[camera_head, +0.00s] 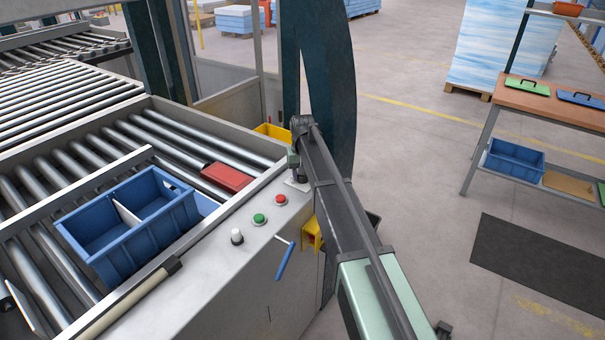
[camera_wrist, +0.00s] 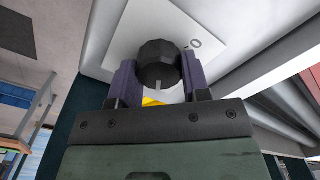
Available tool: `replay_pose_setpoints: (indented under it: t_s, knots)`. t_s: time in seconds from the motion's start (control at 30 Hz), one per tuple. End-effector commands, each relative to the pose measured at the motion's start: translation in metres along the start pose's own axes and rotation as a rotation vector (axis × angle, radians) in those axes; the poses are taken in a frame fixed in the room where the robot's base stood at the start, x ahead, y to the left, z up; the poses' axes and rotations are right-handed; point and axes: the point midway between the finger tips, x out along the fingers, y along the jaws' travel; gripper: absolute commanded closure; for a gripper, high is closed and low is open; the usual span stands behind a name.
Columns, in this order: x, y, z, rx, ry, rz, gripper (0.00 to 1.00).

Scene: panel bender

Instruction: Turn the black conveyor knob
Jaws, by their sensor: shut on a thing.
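The black conveyor knob (camera_wrist: 158,62) sits on a white label plate (camera_wrist: 150,25) in the wrist view, with a light pointer mark on its near edge. My gripper (camera_wrist: 157,80) has its two dark fingers on either side of the knob and is shut on it. In the head view my gripper (camera_head: 294,160) reaches down to the plate (camera_head: 298,184) at the far right corner of the grey conveyor panel. The knob is mostly hidden there by the gripper.
On the panel are a red button (camera_head: 280,199), a green button (camera_head: 259,218) and a white-topped knob (camera_head: 237,236). A blue lever (camera_head: 285,258) sticks out at the panel's front side. A blue divided bin (camera_head: 130,228) and a red box (camera_head: 227,177) sit on the rollers.

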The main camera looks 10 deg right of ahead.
Motion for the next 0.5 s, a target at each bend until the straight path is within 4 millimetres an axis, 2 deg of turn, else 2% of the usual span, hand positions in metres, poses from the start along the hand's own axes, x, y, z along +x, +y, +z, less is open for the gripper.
replay_pose_setpoints:
  t_s: [0.3, 0.33, 0.47, 0.5]
  knots:
    - [0.0001, 0.0001, 0.0004, 0.003, -0.001, 0.0, 0.8]
    - [0.0001, 0.0001, 0.0003, 0.003, -0.001, 0.0, 0.52]
    - [0.0001, 0.0001, 0.0002, 0.002, 0.0, 0.0, 0.32]
    - [0.0001, 0.0001, 0.0002, 0.002, 0.0, 0.0, 0.31]
